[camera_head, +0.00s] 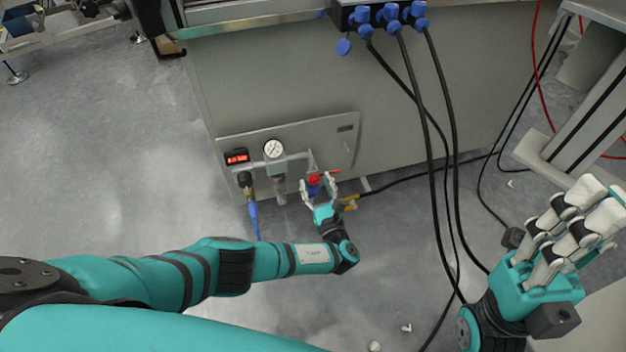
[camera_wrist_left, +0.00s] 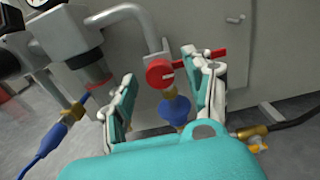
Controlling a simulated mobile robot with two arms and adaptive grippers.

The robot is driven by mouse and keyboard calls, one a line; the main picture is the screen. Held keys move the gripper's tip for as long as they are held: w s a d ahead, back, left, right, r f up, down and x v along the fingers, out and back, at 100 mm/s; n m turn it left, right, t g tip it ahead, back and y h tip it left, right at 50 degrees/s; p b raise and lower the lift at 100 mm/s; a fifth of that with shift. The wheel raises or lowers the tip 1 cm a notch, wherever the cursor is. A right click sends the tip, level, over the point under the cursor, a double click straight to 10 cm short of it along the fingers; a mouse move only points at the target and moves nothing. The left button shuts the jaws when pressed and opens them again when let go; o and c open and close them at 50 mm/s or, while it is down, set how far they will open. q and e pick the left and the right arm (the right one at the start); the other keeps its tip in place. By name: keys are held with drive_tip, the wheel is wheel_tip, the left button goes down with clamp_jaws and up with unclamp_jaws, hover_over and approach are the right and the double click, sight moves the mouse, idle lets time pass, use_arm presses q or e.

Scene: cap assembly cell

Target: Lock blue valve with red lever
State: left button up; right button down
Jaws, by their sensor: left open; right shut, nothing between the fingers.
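The red lever (camera_head: 325,172) sits on the pipework of a wall panel, above the blue valve (camera_head: 314,189). In the left wrist view the lever's round red hub (camera_wrist_left: 160,73) faces me and its handle points right. The blue valve body (camera_wrist_left: 175,110) is just below the hub. My left gripper (camera_head: 318,184) is open, with one finger on each side of the valve. Its right fingertip overlaps the handle in the wrist view; I cannot tell whether they touch. My right gripper (camera_head: 592,205) is shut and empty at the far right, away from the panel.
A pressure gauge (camera_head: 274,149) and a red digital display (camera_head: 236,158) are left of the valve. A blue hose (camera_head: 254,218) hangs below them. A yellow fitting (camera_head: 349,199) with a black hose is right of the gripper. Black cables (camera_head: 449,130) hang between my arms.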

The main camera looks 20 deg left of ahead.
use_arm(q)
clamp_jaws()
idle(0.3)
drive_tip(key=shift+a, duration=0.1)
